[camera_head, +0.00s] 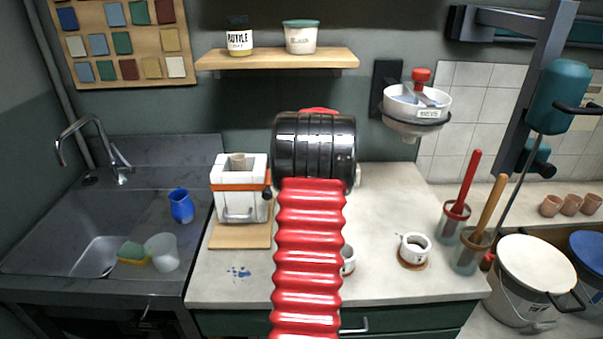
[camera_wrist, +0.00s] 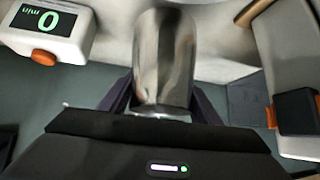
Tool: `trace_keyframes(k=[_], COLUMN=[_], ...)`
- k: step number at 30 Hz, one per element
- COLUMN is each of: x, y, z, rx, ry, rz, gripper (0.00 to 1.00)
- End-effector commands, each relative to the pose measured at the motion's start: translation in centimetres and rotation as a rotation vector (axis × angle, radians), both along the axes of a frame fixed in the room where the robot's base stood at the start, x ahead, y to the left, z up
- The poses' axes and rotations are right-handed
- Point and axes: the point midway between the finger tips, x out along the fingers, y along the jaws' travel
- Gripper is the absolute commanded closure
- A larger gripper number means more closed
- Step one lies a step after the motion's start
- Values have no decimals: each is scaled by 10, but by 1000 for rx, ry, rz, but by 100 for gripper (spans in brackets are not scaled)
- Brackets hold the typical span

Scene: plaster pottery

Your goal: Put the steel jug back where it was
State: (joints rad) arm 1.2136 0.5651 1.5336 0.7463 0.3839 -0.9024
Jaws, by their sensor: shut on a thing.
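The steel jug (camera_wrist: 165,50) shows in the wrist view as a shiny grey cylinder at the top middle. My gripper (camera_wrist: 163,100) is shut on it, with one dark finger on each side of the jug. In the head view my red and black arm covers the middle of the worktop, and both the jug and the gripper are hidden behind it. I cannot tell whether the jug touches the worktop.
A strapped white plaster mould (camera_head: 240,195) stands on a board left of my arm; its side shows close by in the wrist view (camera_wrist: 290,75). A white timer (camera_wrist: 45,30) is on the other side. A white cup (camera_head: 414,246) and tool pots stand right. The sink (camera_head: 110,235) is left.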

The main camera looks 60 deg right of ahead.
Motion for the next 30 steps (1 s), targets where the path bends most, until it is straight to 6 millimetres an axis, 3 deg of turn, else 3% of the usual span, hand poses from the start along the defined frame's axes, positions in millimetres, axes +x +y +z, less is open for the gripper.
trace_keyframes(k=[5, 15, 27, 28, 30], x=[0, 0, 0, 0, 0], y=[0, 0, 0, 0, 0], z=[-2, -35, -38, -39, -39], rx=[-1, -1, -1, 0, 0], ry=[0, 0, -1, 0, 0], rz=[-1, -1, 0, 0, 0], gripper=[78, 78, 78, 41, 36])
